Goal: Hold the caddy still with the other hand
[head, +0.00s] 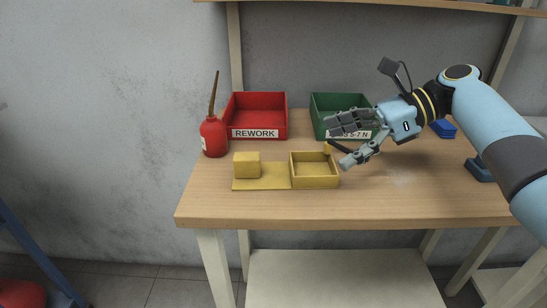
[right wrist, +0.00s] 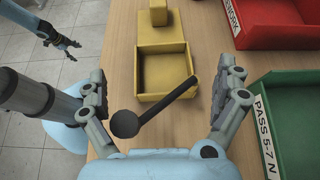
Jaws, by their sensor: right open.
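The yellow caddy (head: 262,183) lies near the table's front left, with a solid block (head: 246,165) on its left end and an open, empty box (head: 314,182) on its right end. A dark rod (right wrist: 173,95) with a ball knob (right wrist: 125,124) reaches from the box's back right corner toward my right wrist. My right gripper (head: 341,145) is open, its jaws (right wrist: 163,88) spread on either side of the rod, just right of the box, holding nothing. My left gripper (right wrist: 57,37) shows small at the upper left of the right wrist view, away from the caddy; its jaw state is unclear.
A red oil can (head: 213,137) stands left of the caddy. Behind are a red REWORK bin (head: 258,133) and a green PASS bin (head: 320,110), partly hidden by my right gripper. Blue objects (head: 443,129) lie farther right. The wooden table (head: 270,208) is clear in front.

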